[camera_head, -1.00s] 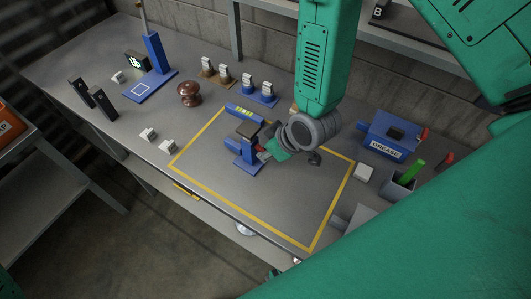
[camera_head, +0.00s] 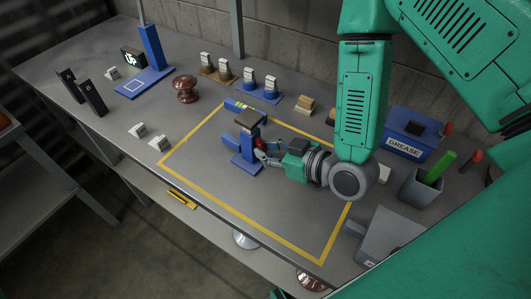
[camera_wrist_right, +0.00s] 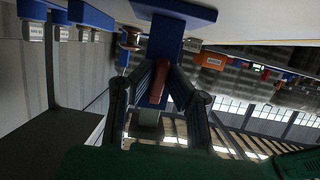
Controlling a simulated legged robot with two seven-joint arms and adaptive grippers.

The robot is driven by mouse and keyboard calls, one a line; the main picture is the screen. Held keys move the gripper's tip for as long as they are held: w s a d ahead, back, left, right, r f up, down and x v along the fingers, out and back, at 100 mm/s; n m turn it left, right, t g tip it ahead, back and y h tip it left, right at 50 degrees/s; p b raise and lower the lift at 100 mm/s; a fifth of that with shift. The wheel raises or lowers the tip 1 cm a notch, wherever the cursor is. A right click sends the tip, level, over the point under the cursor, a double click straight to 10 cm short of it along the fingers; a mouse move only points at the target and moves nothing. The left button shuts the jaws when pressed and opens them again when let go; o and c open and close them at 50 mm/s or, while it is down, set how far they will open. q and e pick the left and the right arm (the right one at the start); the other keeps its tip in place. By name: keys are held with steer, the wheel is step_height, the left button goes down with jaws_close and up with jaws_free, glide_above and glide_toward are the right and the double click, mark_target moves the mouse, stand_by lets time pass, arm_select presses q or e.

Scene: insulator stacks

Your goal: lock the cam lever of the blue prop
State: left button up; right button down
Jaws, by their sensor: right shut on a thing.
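The blue prop (camera_head: 246,157) stands upright inside the yellow outline, with a dark brownish pad (camera_head: 250,119) on top. Its red cam lever (camera_head: 260,143) is on its right side, partly hidden by my gripper. My right gripper (camera_head: 261,154) comes in low from the right, at the lever. In the right wrist view the red lever (camera_wrist_right: 158,82) lies between my two dark fingers, with the blue post (camera_wrist_right: 166,42) just behind it. The gripper is shut on the lever. The lever's exact angle is hard to tell. My left gripper is not in view.
A blue grease box (camera_head: 411,134), a grey cup (camera_head: 421,186) and a grey block (camera_head: 390,236) stand on the right. A brown insulator (camera_head: 185,90) is behind left. The front of the outlined area is clear.

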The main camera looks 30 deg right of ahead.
steer(key=shift+f, duration=0.15)
stand_by(0.3)
steer(key=c, duration=1.6)
jaws_free()
steer(key=shift+w+d, duration=0.1)
steer(key=shift+w, duration=0.05)
